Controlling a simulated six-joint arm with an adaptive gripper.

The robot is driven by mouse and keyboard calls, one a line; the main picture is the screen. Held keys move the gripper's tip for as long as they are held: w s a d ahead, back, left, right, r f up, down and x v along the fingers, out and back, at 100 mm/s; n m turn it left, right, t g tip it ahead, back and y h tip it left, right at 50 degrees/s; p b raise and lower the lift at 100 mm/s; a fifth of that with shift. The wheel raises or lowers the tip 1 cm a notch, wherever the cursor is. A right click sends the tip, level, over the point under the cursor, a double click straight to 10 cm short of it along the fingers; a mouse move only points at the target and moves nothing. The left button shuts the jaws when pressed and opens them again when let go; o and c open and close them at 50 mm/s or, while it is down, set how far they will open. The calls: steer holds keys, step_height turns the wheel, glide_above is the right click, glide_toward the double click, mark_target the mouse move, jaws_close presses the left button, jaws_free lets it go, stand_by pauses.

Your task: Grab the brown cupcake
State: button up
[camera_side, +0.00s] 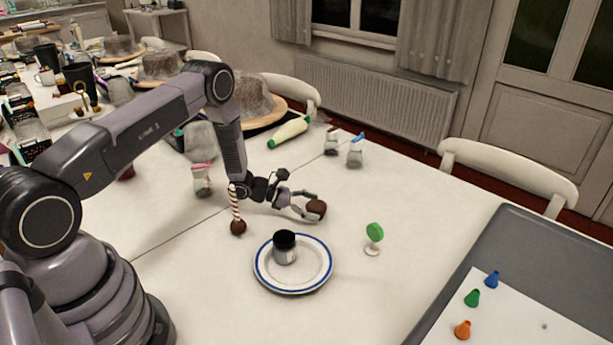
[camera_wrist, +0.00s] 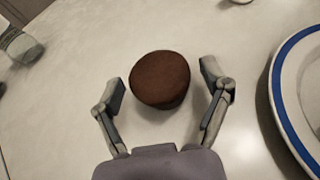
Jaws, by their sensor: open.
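The brown cupcake (camera_side: 316,208) stands on the white table behind the plate. In the wrist view the cupcake (camera_wrist: 160,79) shows a round, dark brown top. My gripper (camera_side: 312,204) is low over the table, with its fingers reaching to the cupcake. In the wrist view my gripper (camera_wrist: 164,82) is open, with one finger on each side of the cupcake. A gap shows between the cupcake and each finger. The cupcake's underside is hidden.
A blue-rimmed plate (camera_side: 315,283) with a dark-lidded jar (camera_side: 285,248) stands close in front. A green-topped item (camera_side: 375,238) is to the right, and a striped stick with a brown ball (camera_side: 238,227) is to the left. A grey tray (camera_side: 440,310) lies at the right.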

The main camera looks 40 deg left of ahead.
mark_target(324, 216)
steer(key=shift+x, duration=1.55)
steer(key=shift+r, duration=0.1)
steer(key=c, duration=1.1)
